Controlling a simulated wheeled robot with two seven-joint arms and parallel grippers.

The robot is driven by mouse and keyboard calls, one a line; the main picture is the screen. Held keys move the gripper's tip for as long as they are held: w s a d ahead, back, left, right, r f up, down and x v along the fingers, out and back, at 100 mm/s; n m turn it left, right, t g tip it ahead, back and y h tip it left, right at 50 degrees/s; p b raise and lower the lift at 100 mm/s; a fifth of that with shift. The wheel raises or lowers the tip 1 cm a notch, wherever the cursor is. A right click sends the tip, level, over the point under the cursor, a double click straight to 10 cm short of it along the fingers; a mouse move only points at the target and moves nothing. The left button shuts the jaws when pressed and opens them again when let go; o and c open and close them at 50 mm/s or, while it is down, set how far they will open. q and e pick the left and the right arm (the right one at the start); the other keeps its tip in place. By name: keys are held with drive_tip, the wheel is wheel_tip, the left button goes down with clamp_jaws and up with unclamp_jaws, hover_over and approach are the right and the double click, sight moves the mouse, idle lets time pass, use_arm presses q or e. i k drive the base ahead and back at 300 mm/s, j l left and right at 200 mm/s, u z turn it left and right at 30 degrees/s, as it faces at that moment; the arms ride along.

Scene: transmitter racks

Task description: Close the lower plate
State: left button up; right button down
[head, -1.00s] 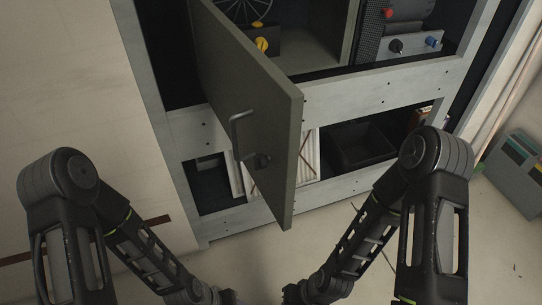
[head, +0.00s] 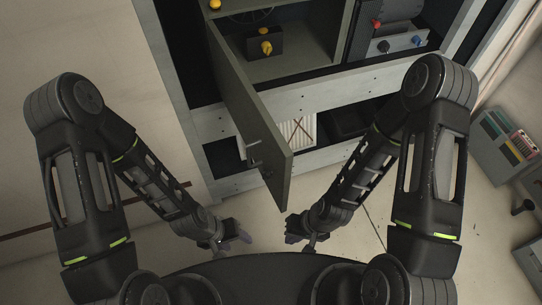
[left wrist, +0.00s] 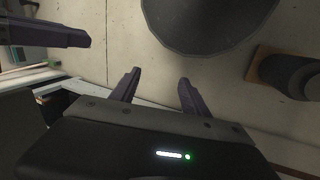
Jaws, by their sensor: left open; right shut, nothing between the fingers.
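The plate (head: 240,105) is a grey-green hinged panel on the rack. It stands swung open toward me, with a handle and latch (head: 254,152) on its left face. My left gripper (head: 243,233) is open and empty, below and left of the plate's lower corner, apart from it. In the left wrist view its two fingers (left wrist: 157,88) are spread with nothing between them. My right gripper (head: 294,232) is shut and empty, just below the plate's free edge and apart from it. The plate hides part of the rack's lower bay.
A white slatted panel (head: 298,130) sits in the lower bay. A grey case (head: 505,140) stands at right. The floor before the rack is clear.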

sight(269, 148)
drive_tip(key=l+u, duration=0.3)
drive_tip(key=u, duration=0.15)
drive_tip(key=k+l+u, duration=0.15)
drive_tip(key=u, duration=0.35)
drive_tip(key=k+l+u, duration=0.2)
drive_tip(key=l+u, duration=0.25)
drive_tip(key=k+l+u, duration=0.1)
drive_tip(key=u, duration=0.35)
drive_tip(key=k+u, duration=0.15)
drive_tip(key=u, duration=0.35)
